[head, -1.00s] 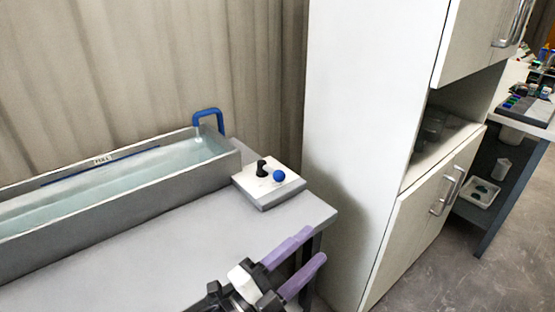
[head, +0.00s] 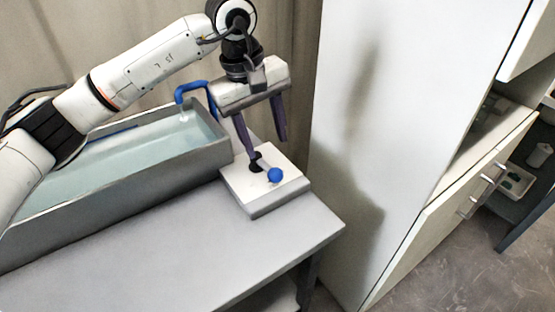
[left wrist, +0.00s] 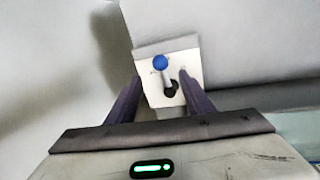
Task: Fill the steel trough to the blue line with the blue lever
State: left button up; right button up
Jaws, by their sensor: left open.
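The steel trough (head: 150,178) holds pale blue-green water (head: 160,150). The blue line (head: 122,131) shows on its back inner wall, partly behind my arm; the exact gap to the water is hard to tell. The blue spout (head: 190,85) has a pale stream or splash under it. The blue lever (head: 275,175) has a round knob and leans from a black base on a white box; its knob also shows in the left wrist view (left wrist: 160,62). My left gripper (head: 266,148) is open above the box, its purple fingers on either side of the lever in the wrist view, apparently not closed on it.
The white control box (head: 262,208) sits at the right end of the grey table (head: 200,250). A tall white cabinet (head: 365,120) stands close to the right of the table. A curtain hangs behind the trough. The table's front is clear.

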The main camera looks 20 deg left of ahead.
aim_at(274, 170)
pick_arm(q)
jog(key=f, duration=0.3)
jog(key=d+f, duration=0.1)
jog(key=f, duration=0.2)
jog(key=w+f+p, duration=0.1)
jog(key=f, duration=0.2)
jog(key=shift+w+d+f, duration=0.1)
jog(key=shift+d+f, duration=0.1)
jog(key=shift+f, duration=0.15)
jog(key=shift+c, duration=0.4)
grip_shut()
